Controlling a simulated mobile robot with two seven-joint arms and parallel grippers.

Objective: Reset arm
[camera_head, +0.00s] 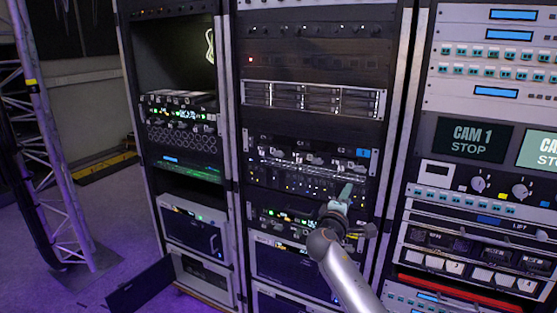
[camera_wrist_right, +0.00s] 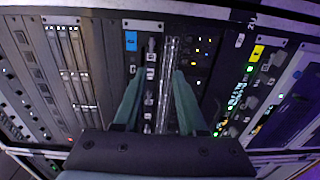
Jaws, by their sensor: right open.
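My right gripper (camera_head: 346,192) is in front of the middle equipment rack (camera_head: 232,160) in the head view, its greenish fingers pointing at the rack's face. In the right wrist view the right gripper (camera_wrist_right: 159,76) has its two fingers apart, with nothing seen between them except the panel behind. That panel (camera_wrist_right: 170,50) has a bright vertical strip, small lights and a blue tag. Whether the fingertips touch the panel cannot be told. My left gripper is in neither view.
A rack with monitors reading CAM 1 STOP (camera_head: 466,140) stands at the right. A left rack (camera_head: 180,130) has a low door panel (camera_head: 142,286) swung out. A metal truss (camera_head: 55,150) stands at the far left. The purple floor between truss and racks is mostly clear.

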